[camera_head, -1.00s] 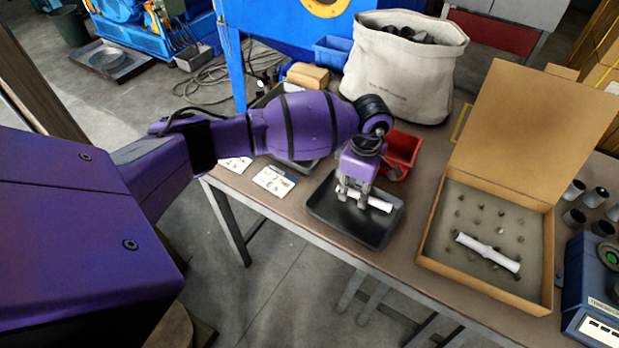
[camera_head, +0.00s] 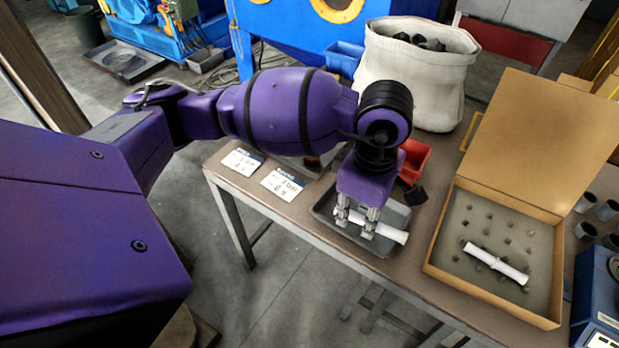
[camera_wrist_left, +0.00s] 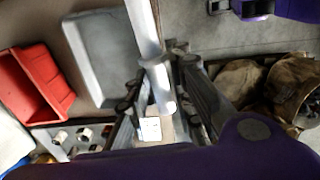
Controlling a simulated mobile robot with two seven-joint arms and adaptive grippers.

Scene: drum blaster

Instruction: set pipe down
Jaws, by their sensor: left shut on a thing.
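My left gripper (camera_head: 357,222) is shut on a white pipe (camera_head: 391,233). The pipe is held roughly level above the dark grey tray (camera_head: 321,208), and its right end reaches over the tray's rim. In the left wrist view the pipe (camera_wrist_left: 147,40) runs between the two fingers, and the grey tray (camera_wrist_left: 112,90) lies below and to the left. The fingers hide part of the pipe. A second white pipe (camera_head: 497,264) lies in the open cardboard box (camera_head: 490,305) on the right. My right gripper is not in view.
A red bin (camera_head: 414,160) stands behind the tray and also shows in the left wrist view (camera_wrist_left: 32,85). A white sack (camera_head: 415,75) stands at the back. Two cards (camera_head: 282,184) lie on the table left of the tray. Bare table (camera_head: 412,258) separates tray and box.

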